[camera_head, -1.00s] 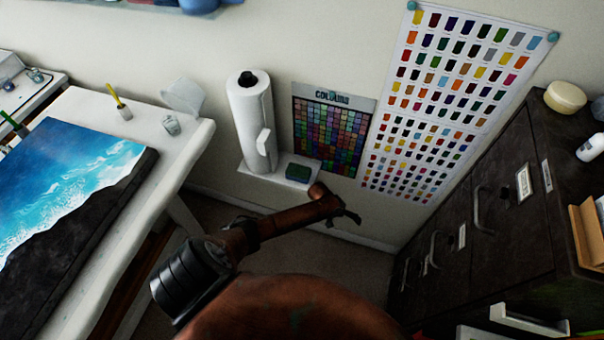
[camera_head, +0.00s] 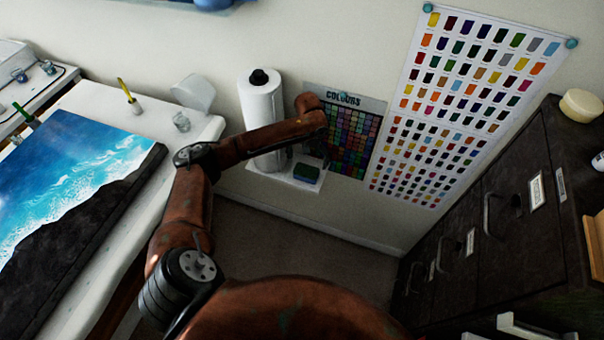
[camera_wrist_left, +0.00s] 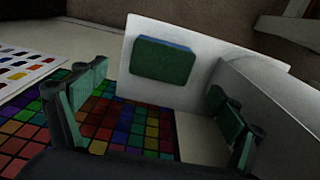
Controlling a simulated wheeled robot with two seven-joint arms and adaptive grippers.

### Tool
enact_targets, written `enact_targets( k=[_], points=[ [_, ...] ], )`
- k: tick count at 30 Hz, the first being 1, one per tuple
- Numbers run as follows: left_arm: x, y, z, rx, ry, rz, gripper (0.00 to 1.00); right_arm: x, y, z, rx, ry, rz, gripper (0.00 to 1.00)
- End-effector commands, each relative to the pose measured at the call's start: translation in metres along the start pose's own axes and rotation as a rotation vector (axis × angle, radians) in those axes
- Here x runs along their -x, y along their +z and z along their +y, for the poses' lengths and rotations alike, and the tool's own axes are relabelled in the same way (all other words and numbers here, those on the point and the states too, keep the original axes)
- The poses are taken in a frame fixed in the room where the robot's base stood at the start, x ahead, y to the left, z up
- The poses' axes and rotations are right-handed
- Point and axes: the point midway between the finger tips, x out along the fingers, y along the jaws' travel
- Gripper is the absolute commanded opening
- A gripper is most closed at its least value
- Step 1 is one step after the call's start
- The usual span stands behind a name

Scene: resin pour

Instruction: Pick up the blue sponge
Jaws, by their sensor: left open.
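The sponge (camera_head: 305,172), green on its broad face with a blue edge, lies on a small white wall shelf (camera_head: 285,181) beside the paper towel roll. In the left wrist view the sponge (camera_wrist_left: 163,62) shows ahead, beyond the fingertips and between their two sides. My left gripper (camera_head: 316,152) is above and just behind the sponge, partly hidden by its own arm. In the wrist view its green-padded fingers (camera_wrist_left: 160,108) are spread wide, with nothing between them and no contact with the sponge. My right gripper is in neither view.
The paper towel roll (camera_head: 261,110) stands close beside the gripper. A colour chart (camera_head: 352,138) hangs on the wall right behind it. A white table (camera_head: 205,128) with a seascape painting is at left; a dark drawer cabinet (camera_head: 510,205) is at right. The floor between is clear.

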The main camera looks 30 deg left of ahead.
Motion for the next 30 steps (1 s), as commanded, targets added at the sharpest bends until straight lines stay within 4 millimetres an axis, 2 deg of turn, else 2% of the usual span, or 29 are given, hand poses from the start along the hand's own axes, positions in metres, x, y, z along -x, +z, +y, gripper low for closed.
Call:
enact_targets(
  k=[3, 8, 15, 18, 25, 30],
  points=[
    [-0.017, 0.001, 0.0, 0.0, 0.0, -0.004, 0.89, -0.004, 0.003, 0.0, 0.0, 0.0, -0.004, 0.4],
    [-0.028, 0.001, -0.001, 0.001, 0.0, -0.003, 0.89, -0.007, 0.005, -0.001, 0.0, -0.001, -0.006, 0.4],
    [-0.063, 0.002, -0.004, 0.001, 0.001, -0.003, 0.89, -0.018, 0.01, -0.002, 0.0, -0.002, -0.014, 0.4],
    [-0.072, 0.001, -0.003, 0.0, 0.001, -0.001, 0.89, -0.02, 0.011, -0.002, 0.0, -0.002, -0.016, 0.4],
    [-0.072, 0.001, -0.003, 0.0, 0.002, 0.0, 0.88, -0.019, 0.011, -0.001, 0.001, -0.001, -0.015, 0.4],
    [-0.072, 0.001, -0.003, 0.0, 0.002, 0.0, 0.77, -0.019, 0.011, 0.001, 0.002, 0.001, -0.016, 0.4]
  ],
)
